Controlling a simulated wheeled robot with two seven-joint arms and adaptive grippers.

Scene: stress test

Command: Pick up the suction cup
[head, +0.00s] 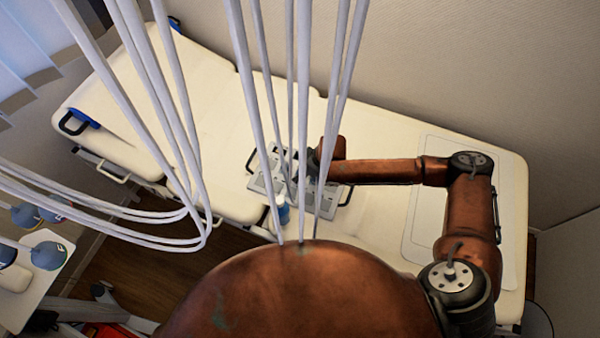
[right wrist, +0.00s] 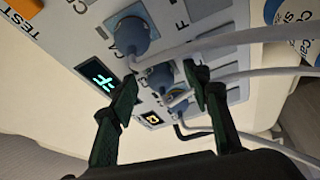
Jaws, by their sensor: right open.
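Blue-grey round cup-like parts with grey cables sit on a lettered grey panel in the right wrist view: a larger one (right wrist: 137,33) at the top and a smaller one (right wrist: 160,77) below it. I cannot tell which is the suction cup. My right gripper (right wrist: 160,82) is open, its two dark fingers on either side of the smaller part; contact cannot be told. In the head view my right gripper (head: 318,158) is over the grey panel (head: 262,184), largely hidden by cables and its arm. My left gripper is not in view.
Long grey cables (head: 250,90) hang across the head view. The panel lies on a cream padded bed (head: 390,135). A blue-and-white container (head: 283,212) stands beside the panel. More blue-grey round parts (head: 48,255) are at the left by a white surface (head: 35,290).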

